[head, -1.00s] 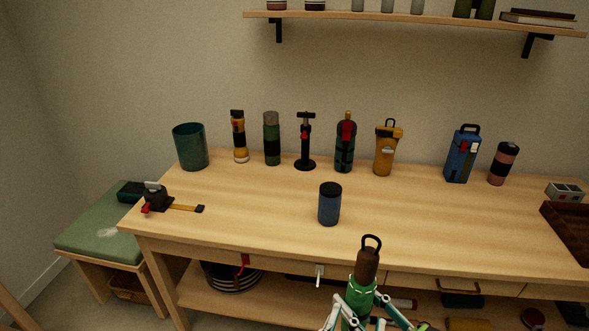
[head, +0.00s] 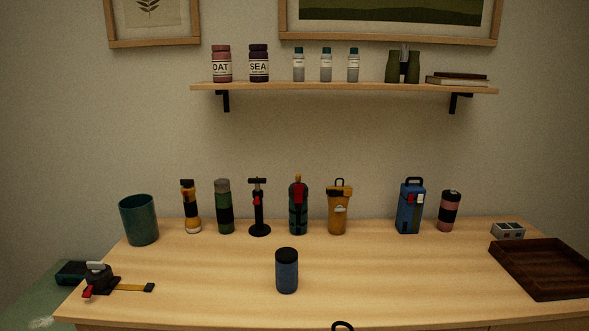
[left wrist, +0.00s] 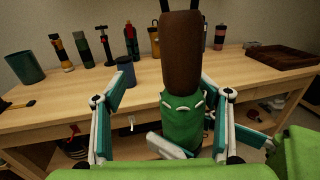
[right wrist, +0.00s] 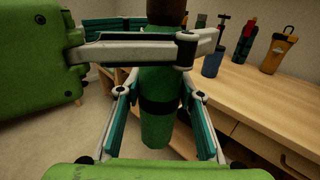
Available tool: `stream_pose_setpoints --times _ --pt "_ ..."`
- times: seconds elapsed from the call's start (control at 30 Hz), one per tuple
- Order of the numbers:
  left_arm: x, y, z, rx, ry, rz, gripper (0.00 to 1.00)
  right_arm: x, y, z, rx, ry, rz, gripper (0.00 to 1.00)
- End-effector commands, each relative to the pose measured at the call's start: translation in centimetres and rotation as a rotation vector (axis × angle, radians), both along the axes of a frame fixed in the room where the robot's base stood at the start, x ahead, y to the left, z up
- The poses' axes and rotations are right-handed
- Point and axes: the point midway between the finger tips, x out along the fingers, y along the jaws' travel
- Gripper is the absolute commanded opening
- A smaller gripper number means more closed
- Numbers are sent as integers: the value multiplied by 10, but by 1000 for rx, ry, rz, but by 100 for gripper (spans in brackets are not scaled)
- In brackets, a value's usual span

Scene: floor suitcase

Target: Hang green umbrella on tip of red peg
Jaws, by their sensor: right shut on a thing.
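The green umbrella (left wrist: 182,122), with a brown handle (left wrist: 182,50) and dark loop, is upright in front of the workbench. In the head view only the top of its loop (head: 342,325) shows.
A white peg (left wrist: 131,124) is right of the red one. The bench top (head: 210,275) holds a dark blue canister (head: 287,271), a tape-like tool (head: 99,279), a brown tray (head: 548,268) and a back row of bottles and tools. A wall shelf (head: 340,87) is above.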

Motion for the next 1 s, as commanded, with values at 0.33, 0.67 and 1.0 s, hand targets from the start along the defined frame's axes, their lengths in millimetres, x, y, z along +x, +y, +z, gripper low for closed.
stream_pose_setpoints --times 0.33,0.67,1.0 --pt "3 8 -2 15 2 21 54 6 -3 4 3 -8 -16 2" --pt "3 7 -3 13 5 19 54 29 17 6 10 -14 -20 2" --pt "-39 13 -3 9 4 12 54 34 27 3 3 -4 -11 2"
